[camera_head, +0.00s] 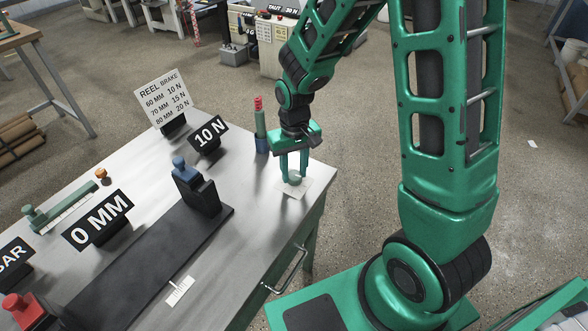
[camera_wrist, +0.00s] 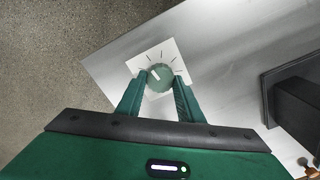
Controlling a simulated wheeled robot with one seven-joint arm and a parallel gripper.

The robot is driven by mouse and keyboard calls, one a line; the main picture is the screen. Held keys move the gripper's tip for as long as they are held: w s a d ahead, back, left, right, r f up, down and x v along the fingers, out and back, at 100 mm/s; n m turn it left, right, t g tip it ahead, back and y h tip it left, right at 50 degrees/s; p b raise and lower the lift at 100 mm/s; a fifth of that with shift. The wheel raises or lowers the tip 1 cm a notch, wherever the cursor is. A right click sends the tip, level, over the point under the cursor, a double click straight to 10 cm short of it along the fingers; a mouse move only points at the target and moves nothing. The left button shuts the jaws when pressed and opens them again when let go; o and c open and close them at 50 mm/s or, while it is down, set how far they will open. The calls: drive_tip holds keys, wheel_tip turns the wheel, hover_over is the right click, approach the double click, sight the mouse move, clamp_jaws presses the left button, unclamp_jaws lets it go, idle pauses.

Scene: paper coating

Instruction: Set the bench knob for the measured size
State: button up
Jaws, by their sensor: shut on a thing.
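The bench knob is a round green dial (camera_wrist: 160,78) on a white square plate with black tick marks (camera_wrist: 168,56). A light pointer mark on it aims up and left in the wrist view. In the head view the knob (camera_head: 294,179) is at the bench's right corner. My gripper (camera_head: 294,176) points down at it, its two fingers shut on the knob's sides; it also shows in the wrist view (camera_wrist: 160,83). A sign reading 10 N (camera_head: 208,134) stands behind the knob to the left. A 0 MM sign (camera_head: 97,220) stands farther left.
A reel brake card (camera_head: 164,98) lists 60 MM 10 N, 70 MM 15 N, 80 MM 20 N. A black slide with a blue-topped block (camera_head: 197,188) lies along the bench. A red and green post (camera_head: 260,125) stands near my gripper. A bench handle (camera_head: 287,271) juts from the front.

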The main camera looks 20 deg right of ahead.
sight(294, 174)
drive_tip(key=o, duration=1.1)
drive_tip(key=shift+c, duration=0.2)
drive_tip(key=shift+r, duration=0.1)
wheel_tip(294, 174, up, 11)
drive_tip(key=shift+f, duration=0.2)
